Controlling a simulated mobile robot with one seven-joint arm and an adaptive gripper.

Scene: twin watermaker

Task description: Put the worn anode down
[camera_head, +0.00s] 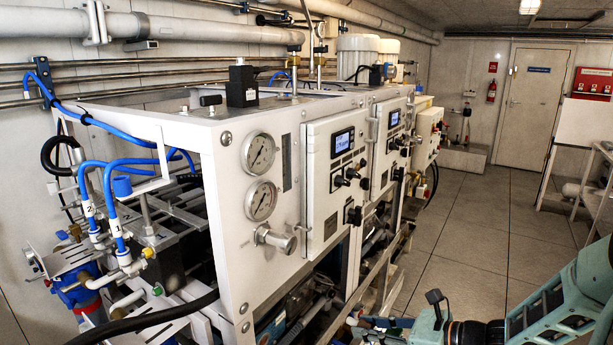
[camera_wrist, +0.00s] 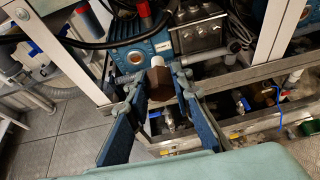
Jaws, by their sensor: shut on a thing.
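In the wrist view, my gripper (camera_wrist: 155,92) has its two blue-grey fingers closed around a small brown block with a pale cylindrical end, which I take to be the worn anode (camera_wrist: 158,82). The pale end points away from me, towards the machine frame. The anode is held in the air in front of the frame's lower rail; its exact distance from the rail is unclear. In the head view, my arm is at the lower right, and I cannot make out the anode there.
The white watermaker frame (camera_head: 235,190) with gauges and control panels fills the head view's middle. In the wrist view, a blue pump (camera_wrist: 142,48) lies beyond the anode, with pipes and valves below right. Grey floor (camera_wrist: 60,145) is clear at left.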

